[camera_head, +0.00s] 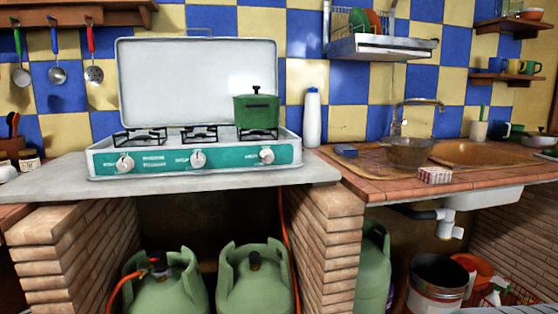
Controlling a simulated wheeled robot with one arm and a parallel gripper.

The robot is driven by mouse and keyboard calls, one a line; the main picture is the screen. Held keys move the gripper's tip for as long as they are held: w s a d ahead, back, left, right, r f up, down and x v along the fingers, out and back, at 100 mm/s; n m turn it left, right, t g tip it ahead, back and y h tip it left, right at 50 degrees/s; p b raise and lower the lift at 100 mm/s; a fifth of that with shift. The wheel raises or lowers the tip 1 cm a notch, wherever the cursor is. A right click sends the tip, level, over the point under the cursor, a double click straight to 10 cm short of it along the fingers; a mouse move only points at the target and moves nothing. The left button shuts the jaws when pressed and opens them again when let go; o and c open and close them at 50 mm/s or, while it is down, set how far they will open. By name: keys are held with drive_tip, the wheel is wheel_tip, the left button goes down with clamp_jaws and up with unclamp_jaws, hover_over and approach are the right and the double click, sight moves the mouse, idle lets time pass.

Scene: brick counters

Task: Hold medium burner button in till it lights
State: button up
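A white camping stove (194,136) with a teal front panel stands on the grey counter, its lid raised behind it. Three white knobs sit on the panel: a left knob (124,164), a middle knob (198,159) and a right knob (267,155). The labels beside them are too small to read, so I cannot tell which is the medium burner. A green lidded pot (257,109) stands on the right burner. The left burner (140,136) and middle burner (200,133) are bare. I see no flame. My gripper is not in view.
A white bottle (312,118) stands just right of the stove. Green gas cylinders (255,280) stand below between brick pillars (325,250). The counter's front strip (210,184) is clear. A metal bowl (408,151) sits by the sink at right.

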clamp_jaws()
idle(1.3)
